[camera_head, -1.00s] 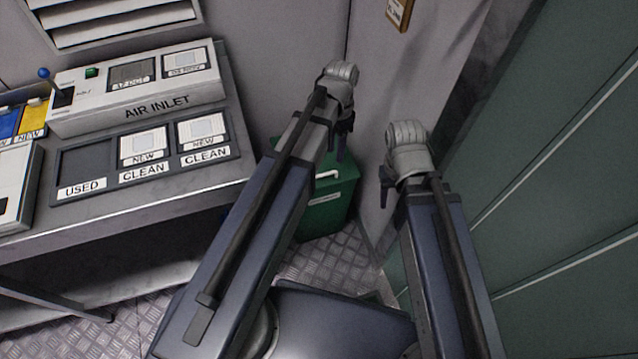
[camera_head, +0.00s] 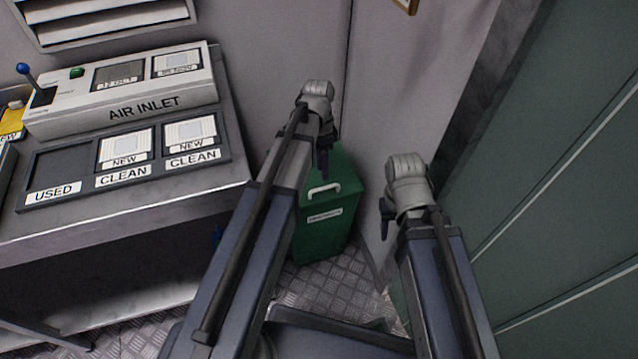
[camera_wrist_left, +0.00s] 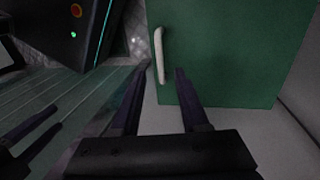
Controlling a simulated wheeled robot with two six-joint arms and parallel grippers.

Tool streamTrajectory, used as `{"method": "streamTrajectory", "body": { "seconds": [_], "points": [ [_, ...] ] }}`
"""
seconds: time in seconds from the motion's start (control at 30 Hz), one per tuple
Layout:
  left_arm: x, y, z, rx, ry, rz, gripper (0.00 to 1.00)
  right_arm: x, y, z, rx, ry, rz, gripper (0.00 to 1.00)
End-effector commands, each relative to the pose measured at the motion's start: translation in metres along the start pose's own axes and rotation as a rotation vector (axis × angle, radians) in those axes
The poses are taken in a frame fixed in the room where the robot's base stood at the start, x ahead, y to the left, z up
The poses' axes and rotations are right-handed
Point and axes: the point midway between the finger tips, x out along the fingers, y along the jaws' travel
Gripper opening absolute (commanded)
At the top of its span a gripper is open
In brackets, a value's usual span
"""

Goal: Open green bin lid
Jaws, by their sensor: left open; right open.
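The green bin (camera_head: 325,225) stands on the floor in the corner, right of the workbench. Its green lid (camera_head: 340,172) is closed and has a white handle (camera_head: 324,188) at the front. My left gripper (camera_head: 323,170) hangs over the lid near the handle in the head view and hides part of the lid. In the left wrist view the open jaws of my left gripper (camera_wrist_left: 155,75) point at the lid, with the white handle (camera_wrist_left: 159,55) between the fingertips in the picture; contact cannot be told. My right gripper (camera_head: 385,218) is open and empty, right of the bin.
The metal workbench (camera_head: 60,215) on the left carries the air inlet box (camera_head: 140,108) and a tray (camera_head: 60,165) with USED and CLEAN slots. A wall stands close behind the bin. Green panels (camera_head: 570,200) fill the right side. Textured floor (camera_head: 335,285) shows before the bin.

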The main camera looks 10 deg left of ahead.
Motion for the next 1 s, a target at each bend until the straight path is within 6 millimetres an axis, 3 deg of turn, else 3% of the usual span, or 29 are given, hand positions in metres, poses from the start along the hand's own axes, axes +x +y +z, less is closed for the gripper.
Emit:
{"method": "streamTrajectory", "body": {
  "seconds": [0.03, 0.4, 0.77, 1.0],
  "points": [
    [0.012, -0.001, 0.0, 0.0, 0.0, 0.0, 0.45, 0.012, -0.001, -0.001, 0.0, 0.0, 0.001, 0.5],
    [0.056, -0.001, 0.0, 0.0, 0.0, 0.0, 0.45, 0.055, -0.004, -0.003, -0.003, 0.001, 0.009, 0.5],
    [0.059, 0.0, 0.0, 0.0, 0.0, 0.0, 0.45, 0.057, -0.003, -0.004, -0.003, 0.001, 0.011, 0.5],
    [0.059, 0.0, 0.0, 0.0, 0.0, 0.0, 0.2, 0.057, -0.003, -0.004, -0.003, 0.0, 0.011, 0.5]
  ]
}}
